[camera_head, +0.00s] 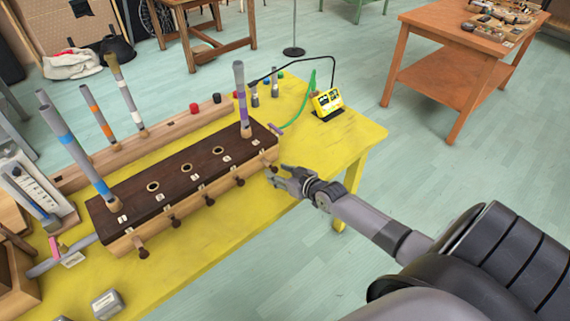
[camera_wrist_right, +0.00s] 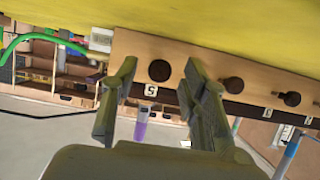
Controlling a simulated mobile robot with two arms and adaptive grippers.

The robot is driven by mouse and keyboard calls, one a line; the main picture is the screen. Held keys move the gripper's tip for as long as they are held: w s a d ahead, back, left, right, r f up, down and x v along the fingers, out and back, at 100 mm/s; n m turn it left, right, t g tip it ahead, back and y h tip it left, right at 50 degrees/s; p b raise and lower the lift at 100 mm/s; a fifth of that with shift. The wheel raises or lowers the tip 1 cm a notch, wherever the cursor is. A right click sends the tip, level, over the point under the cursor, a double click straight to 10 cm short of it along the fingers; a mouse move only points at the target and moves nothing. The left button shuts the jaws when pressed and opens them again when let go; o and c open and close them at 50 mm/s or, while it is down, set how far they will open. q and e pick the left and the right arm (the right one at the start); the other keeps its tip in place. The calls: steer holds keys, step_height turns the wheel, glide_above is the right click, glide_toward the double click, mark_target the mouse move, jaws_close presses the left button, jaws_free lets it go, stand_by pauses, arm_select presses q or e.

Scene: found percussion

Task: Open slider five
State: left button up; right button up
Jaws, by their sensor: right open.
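A long wooden slider box (camera_head: 180,185) with a dark top lies on the yellow table (camera_head: 330,150). Several dark knobs stick out along its front face. Slider five's knob (camera_head: 272,168) is at the right end, near the purple-banded tube (camera_head: 241,100) standing in the top. My right gripper (camera_head: 280,176) is open, just in front of that knob. In the right wrist view the knob (camera_wrist_right: 159,70) shows between the open fingers (camera_wrist_right: 155,95), beside the label 5 (camera_wrist_right: 151,90). I cannot tell whether the fingers touch it. My left gripper is not in view.
A blue-banded tube (camera_head: 75,145) stands at the box's left end. The neighbouring knob (camera_head: 239,181) is close to the left. A yellow device (camera_head: 327,102) with a cable sits at the back right.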

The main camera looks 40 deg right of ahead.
steer(key=v, duration=1.2)
steer(key=shift+d, duration=0.1)
steer(key=s+f+g+h, duration=0.15)
steer(key=s+f, duration=0.25)
steer(key=f, duration=0.5)
steer(key=s+f+m+g, duration=0.1)
steer(key=s+f+g, duration=0.1)
steer(key=s+f, duration=0.5)
steer(key=s+f+g, duration=0.2)
steer(key=f, duration=0.9)
steer(key=s+a+f+n+g, duration=0.1)
steer(key=s+a+f+g, duration=0.1)
steer(key=s+a+f, duration=0.3)
steer(key=s+a+f+n+g, duration=0.1)
steer(key=s+a+f, duration=0.4)
steer(key=s, duration=0.7)
steer(key=s+a+f+g, duration=0.4)
steer(key=s+a+f, duration=0.1)
steer(key=s+f, duration=0.2)
steer(key=shift+s+n, duration=0.4)
steer(key=shift+s, duration=0.4)
steer(key=shift+r+y, duration=0.1)
steer(key=shift+y, duration=0.15)
